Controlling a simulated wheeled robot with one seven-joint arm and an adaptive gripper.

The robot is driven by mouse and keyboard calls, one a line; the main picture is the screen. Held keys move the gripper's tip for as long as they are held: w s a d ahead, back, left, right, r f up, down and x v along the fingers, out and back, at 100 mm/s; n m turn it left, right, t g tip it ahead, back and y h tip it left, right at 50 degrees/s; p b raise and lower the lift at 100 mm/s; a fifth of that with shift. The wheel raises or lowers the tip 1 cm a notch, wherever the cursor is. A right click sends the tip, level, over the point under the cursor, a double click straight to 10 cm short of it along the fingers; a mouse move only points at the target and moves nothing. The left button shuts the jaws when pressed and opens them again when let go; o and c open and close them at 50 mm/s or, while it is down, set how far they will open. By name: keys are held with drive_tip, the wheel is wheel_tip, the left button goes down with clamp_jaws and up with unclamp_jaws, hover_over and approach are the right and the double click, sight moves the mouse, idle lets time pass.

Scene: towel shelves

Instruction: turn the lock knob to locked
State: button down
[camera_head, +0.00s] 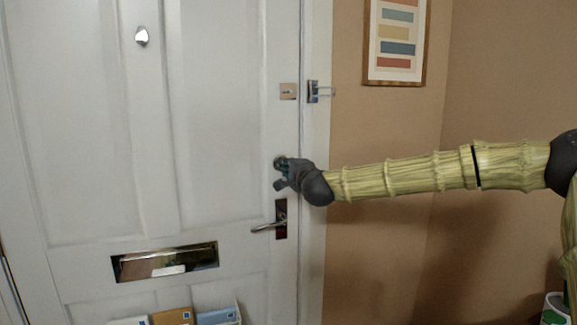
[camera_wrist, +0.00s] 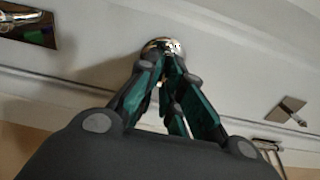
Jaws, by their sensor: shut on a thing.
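The lock knob (camera_wrist: 163,46) is a round, shiny metal knob on the white door (camera_head: 219,120). It shows at the tips of my gripper in the wrist view. In the head view my gripper (camera_head: 282,165) is at the door's right side, above the lever handle, and hides most of the knob. The green-padded fingers of my gripper (camera_wrist: 165,60) are closed together on the knob. The fingers hide part of it, and I cannot tell which way it is turned.
A lever handle (camera_head: 268,227) on a dark plate sits just below my gripper. A square lock plate (camera_head: 288,91) and a latch on the frame (camera_head: 314,92) are above. A letter slot (camera_head: 165,261) is lower left.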

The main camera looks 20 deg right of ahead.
drive_tip(key=c, duration=1.6)
unclamp_jaws()
drive_tip(key=shift+o, duration=0.2)
drive_tip(key=shift+s, duration=0.1)
drive_tip(key=s, duration=1.1)
drive_tip(key=shift+s+d, duration=0.25)
drive_tip(key=shift+s, duration=0.15)
